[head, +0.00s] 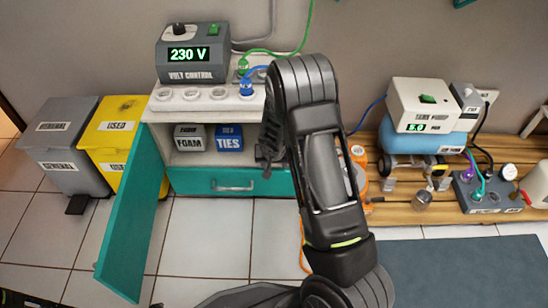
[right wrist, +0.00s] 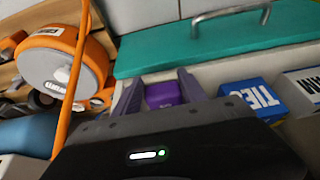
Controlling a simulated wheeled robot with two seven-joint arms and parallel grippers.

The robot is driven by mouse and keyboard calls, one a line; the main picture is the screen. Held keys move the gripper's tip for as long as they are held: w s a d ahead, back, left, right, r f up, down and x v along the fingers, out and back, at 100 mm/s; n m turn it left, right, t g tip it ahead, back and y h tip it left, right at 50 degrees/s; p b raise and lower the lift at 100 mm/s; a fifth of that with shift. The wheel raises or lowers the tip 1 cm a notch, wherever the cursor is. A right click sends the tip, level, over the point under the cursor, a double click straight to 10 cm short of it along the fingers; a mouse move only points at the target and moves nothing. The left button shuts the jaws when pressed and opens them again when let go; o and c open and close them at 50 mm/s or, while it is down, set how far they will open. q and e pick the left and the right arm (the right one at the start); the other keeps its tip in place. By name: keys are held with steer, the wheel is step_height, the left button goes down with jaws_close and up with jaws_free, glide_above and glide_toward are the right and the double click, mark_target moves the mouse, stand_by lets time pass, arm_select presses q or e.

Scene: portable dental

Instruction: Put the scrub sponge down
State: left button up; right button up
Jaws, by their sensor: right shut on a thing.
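My right gripper (head: 266,160) reaches down to the right end of the open shelf (head: 195,157) in the cabinet. In the right wrist view, its two fingers (right wrist: 160,92) are closed around a purple block, which I take to be the scrub sponge (right wrist: 163,95). The sponge is hidden in the head view. I cannot tell whether it touches the shelf.
The FOAM box (head: 190,138) and the TIES box (head: 229,138) stand on the shelf, left of my gripper. A teal drawer (head: 210,181) is below, and a teal door (head: 132,225) stands open. An orange reel (right wrist: 65,65) is beside the cabinet.

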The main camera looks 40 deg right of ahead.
steer(key=w+d, duration=0.1)
steer(key=w+d+b, duration=0.1)
steer(key=w, duration=0.1)
steer(key=shift+d+f, duration=0.1)
steer(key=shift+d, duration=0.2)
steer(key=shift+a+f+b, duration=0.2)
steer(key=shift+f+b, duration=0.45)
steer(key=shift+f, duration=0.05)
steer(key=shift+s+r, duration=0.1)
steer(key=o, duration=1.4)
